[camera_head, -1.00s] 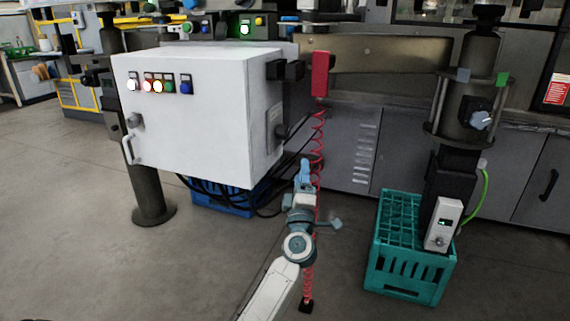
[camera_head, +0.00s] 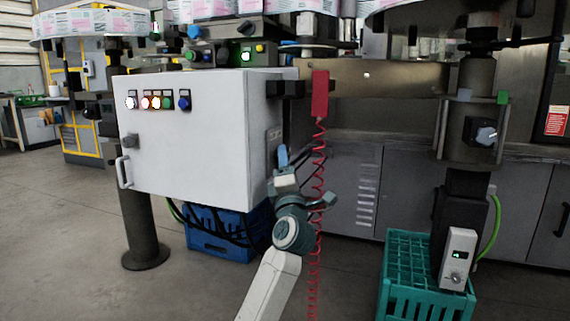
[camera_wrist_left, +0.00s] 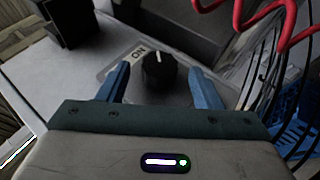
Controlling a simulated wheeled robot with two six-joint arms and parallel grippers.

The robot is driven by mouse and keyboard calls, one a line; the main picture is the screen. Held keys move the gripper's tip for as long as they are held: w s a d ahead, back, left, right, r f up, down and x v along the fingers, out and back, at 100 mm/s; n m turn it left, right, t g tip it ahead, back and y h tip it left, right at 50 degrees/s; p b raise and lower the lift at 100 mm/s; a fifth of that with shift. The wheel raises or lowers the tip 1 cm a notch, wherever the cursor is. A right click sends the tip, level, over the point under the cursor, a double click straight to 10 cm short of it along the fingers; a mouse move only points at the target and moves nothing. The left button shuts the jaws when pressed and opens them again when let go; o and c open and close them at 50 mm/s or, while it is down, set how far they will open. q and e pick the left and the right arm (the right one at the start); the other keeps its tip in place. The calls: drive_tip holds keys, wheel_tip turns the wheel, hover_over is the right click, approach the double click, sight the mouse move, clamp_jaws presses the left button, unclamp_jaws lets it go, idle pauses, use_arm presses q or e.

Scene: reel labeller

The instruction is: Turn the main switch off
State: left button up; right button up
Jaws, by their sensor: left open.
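The main switch is a black rotary knob (camera_wrist_left: 159,72) with a white pointer mark, on a light plate marked ON on the side of the white cabinet (camera_head: 190,150). The pointer points up in the left wrist view, close to the ON label (camera_wrist_left: 139,53). In the head view the switch plate (camera_head: 272,140) shows on the cabinet's right side; the knob is mostly hidden by my gripper. My left gripper (camera_head: 288,160) is open at that side. In the wrist view its two blue fingers (camera_wrist_left: 162,86) stand apart on either side of the knob. My right gripper is out of view.
A red coiled cable (camera_head: 318,170) hangs from a red holder (camera_head: 320,95) just right of my left gripper. Dark cables and a blue crate (camera_head: 222,240) are below the cabinet. A teal crate (camera_head: 400,300) and a machine column (camera_head: 470,130) stand at right.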

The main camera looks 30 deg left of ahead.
use_arm(q)
drive_tip(key=shift+b+x, duration=0.4)
drive_tip(key=shift+x, duration=1.15)
